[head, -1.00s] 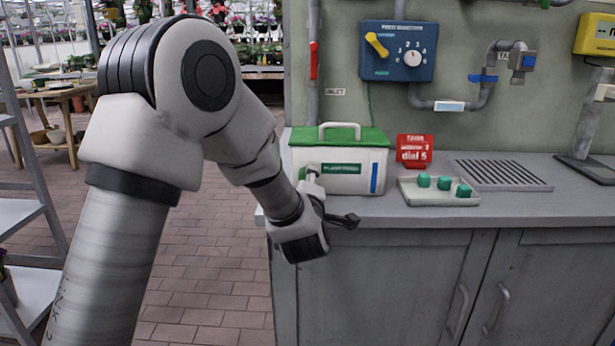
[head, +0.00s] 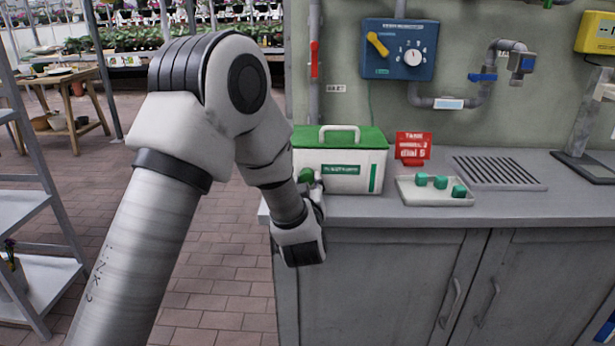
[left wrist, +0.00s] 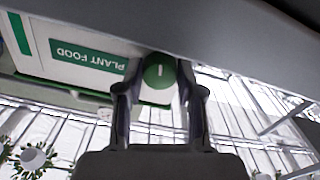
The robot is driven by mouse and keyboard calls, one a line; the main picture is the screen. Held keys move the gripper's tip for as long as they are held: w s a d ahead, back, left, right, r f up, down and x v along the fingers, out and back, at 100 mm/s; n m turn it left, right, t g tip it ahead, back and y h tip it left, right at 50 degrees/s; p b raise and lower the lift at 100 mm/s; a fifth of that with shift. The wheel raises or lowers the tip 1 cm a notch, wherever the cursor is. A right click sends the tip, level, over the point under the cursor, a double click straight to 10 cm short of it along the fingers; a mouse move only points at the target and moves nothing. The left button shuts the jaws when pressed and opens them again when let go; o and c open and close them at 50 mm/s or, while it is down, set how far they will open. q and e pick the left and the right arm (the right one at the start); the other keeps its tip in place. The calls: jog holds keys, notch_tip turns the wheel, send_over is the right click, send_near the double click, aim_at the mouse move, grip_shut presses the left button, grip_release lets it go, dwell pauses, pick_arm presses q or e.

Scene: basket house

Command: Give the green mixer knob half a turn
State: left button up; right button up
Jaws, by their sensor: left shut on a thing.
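The green mixer knob (head: 306,174) is on the left of the front of a white box (head: 350,160) with a green lid and handle. In the left wrist view the knob (left wrist: 159,72) shows as a round green disc with a short white mark, close to upright in the picture. The box there shows upside down with a PLANT FOOD label (left wrist: 88,58). My left gripper (head: 314,188) is at the knob. In the left wrist view its two fingers (left wrist: 160,88) are shut on the knob, one on each side. My right gripper is out of view.
The box stands on a grey counter (head: 400,212). A blue dial panel (head: 398,49) is on the wall. A shelf rack (head: 35,210) stands left.

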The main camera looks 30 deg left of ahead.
pick_arm(q)
jog(key=shift+m+p, duration=0.55)
jog(key=shift+m, duration=0.55)
jog(key=shift+f, duration=0.1)
jog(key=o, duration=1.1)
jog(key=shift+o, duration=0.2)
jog(key=v, duration=1.2)
